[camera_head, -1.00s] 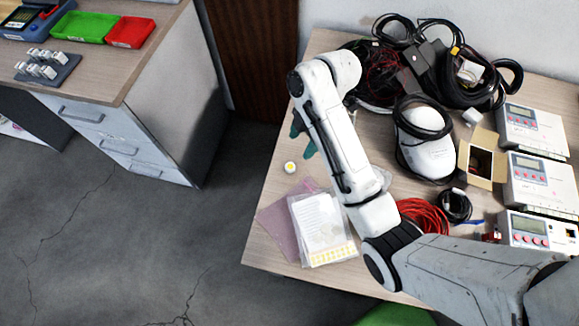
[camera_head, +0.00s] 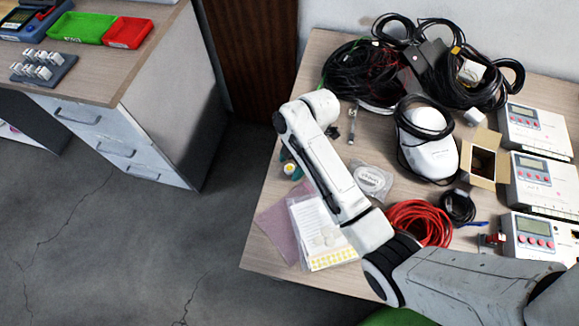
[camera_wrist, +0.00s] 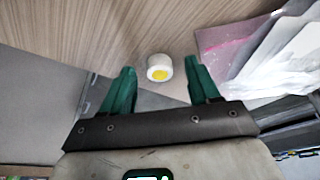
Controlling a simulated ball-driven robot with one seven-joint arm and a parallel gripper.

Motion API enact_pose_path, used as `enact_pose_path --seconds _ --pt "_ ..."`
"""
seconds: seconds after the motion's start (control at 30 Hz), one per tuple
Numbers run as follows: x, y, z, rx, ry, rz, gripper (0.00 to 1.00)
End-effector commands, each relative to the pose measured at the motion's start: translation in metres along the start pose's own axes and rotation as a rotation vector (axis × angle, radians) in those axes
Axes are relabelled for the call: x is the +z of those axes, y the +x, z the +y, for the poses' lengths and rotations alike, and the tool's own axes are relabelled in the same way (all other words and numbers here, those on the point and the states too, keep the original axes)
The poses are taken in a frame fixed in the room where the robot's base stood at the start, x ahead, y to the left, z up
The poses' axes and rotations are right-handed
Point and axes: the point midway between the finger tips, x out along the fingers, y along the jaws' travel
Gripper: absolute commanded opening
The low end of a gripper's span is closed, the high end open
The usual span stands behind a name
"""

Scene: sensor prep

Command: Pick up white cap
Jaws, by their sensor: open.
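The white cap (camera_wrist: 159,67) has a yellow centre and lies on the wooden table near its left edge. In the head view the cap (camera_head: 290,169) shows just left of my arm. My gripper (camera_wrist: 161,80) has two green fingers spread apart, with nothing held between them. In the wrist view the cap appears between and slightly beyond the fingertips, apart from both. In the head view my arm covers most of my gripper (camera_head: 292,163), and only a bit of green shows by the cap.
A pink sheet (camera_head: 272,226) and a clear bag with papers (camera_head: 312,215) lie close in front of the cap. A round clear packet (camera_head: 371,181), red cable (camera_head: 424,222) and white device (camera_head: 428,155) are to the right. Black cables (camera_head: 360,72) fill the back.

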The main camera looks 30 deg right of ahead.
Motion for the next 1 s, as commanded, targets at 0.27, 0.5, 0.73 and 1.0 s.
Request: enact_pose_path --seconds 0.27,0.5,0.73,1.0 --pt "-0.0001 0.0032 0.0001 0.001 0.0 0.0 0.61" --pt "-0.0001 0.0031 0.0001 0.001 0.0 0.0 0.38" --pt "-0.0001 0.0029 0.0001 0.001 0.0 0.0 0.16" --pt "-0.0001 0.0029 0.0001 0.001 0.0 0.0 0.03"
